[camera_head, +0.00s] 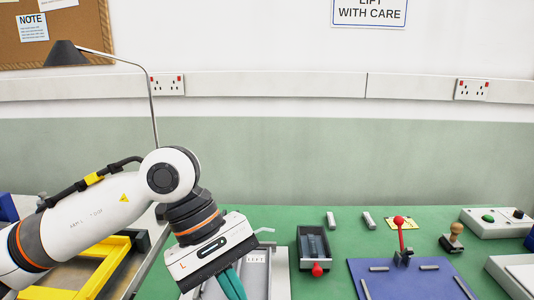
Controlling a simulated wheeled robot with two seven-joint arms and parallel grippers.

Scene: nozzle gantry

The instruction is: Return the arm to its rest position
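My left arm comes in from the left, and its white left gripper (228,284) points down over the front of the green bench (346,245). Teal parts extend below the gripper body and run out of the bottom of the picture. The fingertips are out of view, so I cannot tell whether they are open or shut, or hold anything. My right arm and gripper are not in view.
A grey tray (279,268) lies beside and partly behind the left gripper. A lamp (65,54) rises behind my arm.

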